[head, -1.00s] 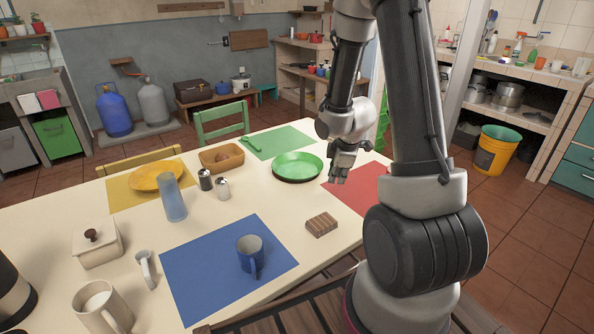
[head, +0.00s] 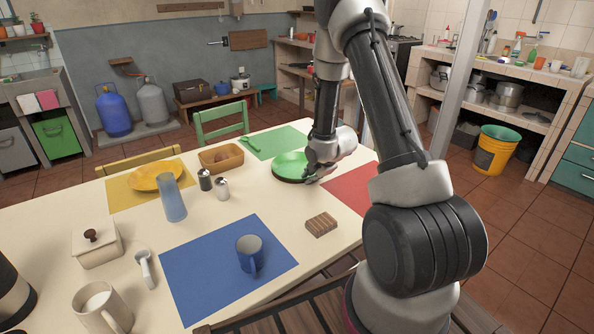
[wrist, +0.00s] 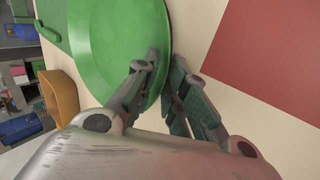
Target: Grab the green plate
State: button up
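The green plate (head: 288,162) lies on the table, partly over the green placemat's near edge. My gripper (head: 312,177) is low at the plate's right rim in the head view, where its fingers are hard to make out. In the wrist view, the plate (wrist: 115,50) fills the upper left. My gripper (wrist: 166,65) straddles the rim there, one finger over the plate's inside and the other outside it above the table. A small gap shows between the fingertips, so it looks open. Contact with the rim cannot be told.
A red placemat (head: 350,191) lies right of the plate and a green placemat (head: 272,142) behind it. A wooden basket (head: 221,159) stands to the left. A brown striped block (head: 321,225) and a blue mug (head: 250,253) are nearer.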

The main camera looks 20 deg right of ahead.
jog(key=shift+c, duration=0.3)
grip_shut()
jog(key=shift+r, duration=0.1)
